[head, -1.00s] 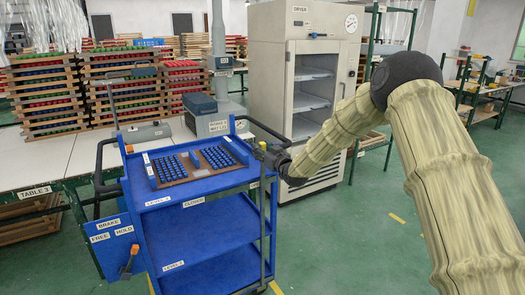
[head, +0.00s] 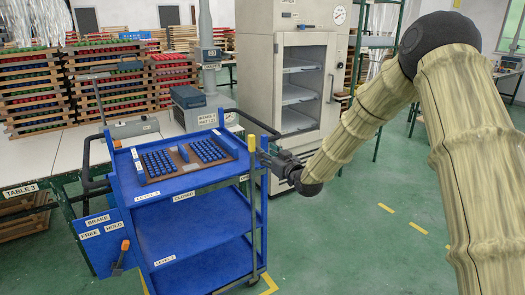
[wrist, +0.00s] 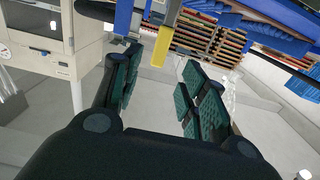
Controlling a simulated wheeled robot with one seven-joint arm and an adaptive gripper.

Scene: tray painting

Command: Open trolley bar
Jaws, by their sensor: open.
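The blue trolley (head: 205,228) stands left of centre in the head view, with its shelves facing me. An upright grey bar (head: 253,215) with a yellow top end (head: 251,143) stands at its front right corner. A "CLOSED" label (head: 184,196) is on the top shelf's front edge. My gripper (head: 264,159) is open, just right of the bar's upper part. In the wrist view the open fingers (wrist: 160,62) show with the yellow end (wrist: 161,47) in the gap between them or just beyond. I see no grip on it; contact cannot be told.
A tray of blue pieces (head: 165,178) lies on the trolley's top shelf. A brake lever with an orange knob (head: 125,245) is at its left side. The dryer cabinet (head: 258,80) stands behind my gripper. Table 3 (head: 50,160) is at left; green floor at right is open.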

